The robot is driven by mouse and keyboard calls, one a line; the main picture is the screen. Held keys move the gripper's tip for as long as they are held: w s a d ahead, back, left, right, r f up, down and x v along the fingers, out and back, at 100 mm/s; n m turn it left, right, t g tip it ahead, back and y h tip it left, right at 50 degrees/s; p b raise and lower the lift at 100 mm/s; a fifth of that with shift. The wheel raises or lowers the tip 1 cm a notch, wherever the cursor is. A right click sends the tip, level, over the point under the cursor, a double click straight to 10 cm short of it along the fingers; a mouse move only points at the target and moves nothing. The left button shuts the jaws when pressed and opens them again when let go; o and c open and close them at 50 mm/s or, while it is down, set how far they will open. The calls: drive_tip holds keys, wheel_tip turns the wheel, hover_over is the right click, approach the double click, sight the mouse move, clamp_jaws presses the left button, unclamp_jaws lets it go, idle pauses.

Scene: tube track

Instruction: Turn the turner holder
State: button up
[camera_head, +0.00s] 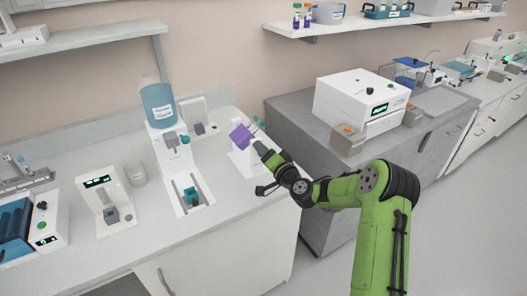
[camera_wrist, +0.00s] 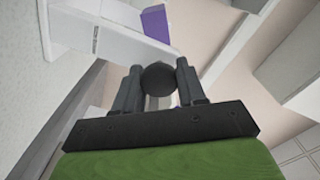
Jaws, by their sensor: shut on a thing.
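The turner holder has a white stand (camera_head: 241,162) at the right edge of the left counter, with a tilted purple block (camera_head: 241,137) on top. In the wrist view its white body (camera_wrist: 105,38) and part of the purple block (camera_wrist: 154,24) show beyond the fingers. My gripper (camera_head: 262,150) is at the right side of the holder. In the wrist view, the fingers are shut on a round dark knob (camera_wrist: 158,77). The knob's link to the holder is hidden. Small tubes (camera_head: 256,123) show beside the purple block.
A white dispenser with a blue bottle (camera_head: 159,104) stands left of the holder. A small white device (camera_head: 108,196) and a tube rack machine (camera_head: 30,228) are farther left. A large white box machine (camera_head: 358,98) stands on the grey cabinet to the right. A shelf (camera_head: 370,24) hangs above.

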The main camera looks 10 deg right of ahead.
drive_tip(key=shift+w+d+r+m+p, duration=0.15)
drive_tip(key=shift+m+p, duration=0.2)
drive_tip(key=shift+m, duration=0.9)
drive_tip(key=shift+s+r+m+p, duration=0.15)
drive_tip(key=shift+m+p, duration=0.15)
drive_tip(key=shift+m, duration=0.95)
drive_tip(key=shift+w+f+m+p, duration=0.1)
drive_tip(key=shift+m+p, duration=0.95)
drive_tip(key=shift+m, duration=1.35)
drive_tip(key=shift+f+m+p, duration=0.2)
drive_tip(key=shift+m+p, duration=1.65)
drive_tip(key=shift+m, duration=1.25)
drive_tip(key=shift+f+m+p, duration=0.1)
drive_tip(key=shift+m+p, duration=0.55)
drive_tip(key=shift+m, duration=0.35)
drive_tip(key=shift+f+m, duration=0.2)
drive_tip(key=shift+m, duration=0.3)
drive_tip(key=o, duration=0.8)
drive_tip(key=shift+o, duration=0.2)
drive_tip(key=b+v, duration=0.2)
drive_tip(key=v, duration=1.4)
